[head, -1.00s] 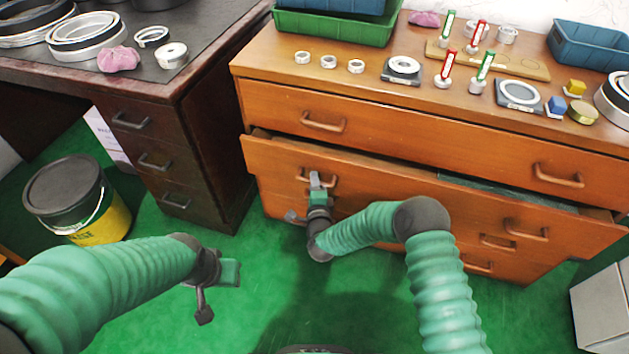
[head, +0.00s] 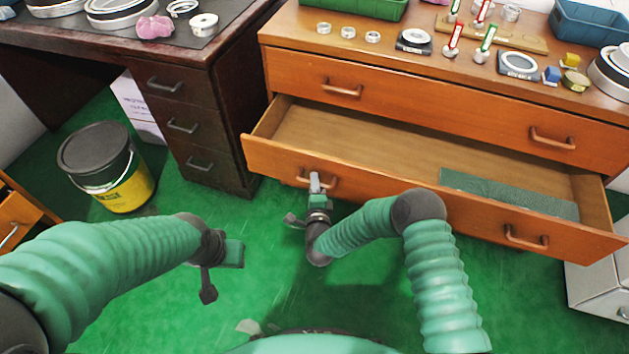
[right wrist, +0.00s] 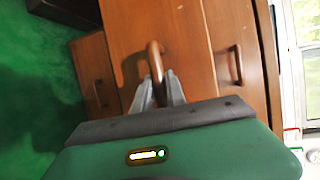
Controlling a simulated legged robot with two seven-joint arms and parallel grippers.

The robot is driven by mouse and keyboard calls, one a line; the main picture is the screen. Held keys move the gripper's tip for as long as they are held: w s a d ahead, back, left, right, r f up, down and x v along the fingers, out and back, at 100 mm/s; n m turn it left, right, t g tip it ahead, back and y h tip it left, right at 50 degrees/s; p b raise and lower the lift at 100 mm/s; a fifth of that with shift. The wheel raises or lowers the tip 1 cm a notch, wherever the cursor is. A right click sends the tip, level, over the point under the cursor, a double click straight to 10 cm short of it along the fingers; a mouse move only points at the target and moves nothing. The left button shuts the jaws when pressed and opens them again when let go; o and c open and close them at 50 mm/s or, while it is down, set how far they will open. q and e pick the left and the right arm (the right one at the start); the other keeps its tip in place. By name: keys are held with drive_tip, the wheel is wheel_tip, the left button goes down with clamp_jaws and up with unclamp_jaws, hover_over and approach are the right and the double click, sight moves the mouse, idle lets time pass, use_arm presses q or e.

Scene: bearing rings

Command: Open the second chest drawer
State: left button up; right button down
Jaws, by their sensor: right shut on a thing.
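The wooden chest (head: 480,115) stands at the right in the head view. Its second drawer (head: 420,202) is pulled well out, and its inside shows a bare wooden floor with a green flat piece (head: 508,194) at the right. My right gripper (head: 315,182) is shut on the left handle (head: 330,183) of this drawer. In the right wrist view the gripper fingers (right wrist: 160,90) close around the brown handle (right wrist: 155,62). My left gripper (head: 222,268) hangs over the green floor at the left, apart from the chest; its finger gap does not show clearly.
A dark desk (head: 200,100) with drawers stands left of the chest. A black and yellow bucket (head: 120,185) is on the floor by it. Rings and tools lie on the chest top, with a green bin (head: 345,8) and a blue bin (head: 588,22). A grey cabinet (head: 595,290) is at the right.

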drive_tip(key=shift+f, duration=0.25)
drive_tip(key=c, duration=1.4)
unclamp_jaws()
drive_tip(key=shift+o, duration=0.2)
drive_tip(key=shift+r, duration=0.1)
drive_tip(key=s+r+p, duration=0.1)
drive_tip(key=s+p, duration=0.1)
drive_tip(key=s, duration=0.6)
drive_tip(key=s+d+r+p, duration=0.1)
drive_tip(key=s+r+p, duration=0.1)
drive_tip(key=s, duration=0.6)
drive_tip(key=shift+s+d+p, duration=0.2)
drive_tip(key=shift+d+p, duration=0.05)
drive_tip(key=shift+p, duration=0.5)
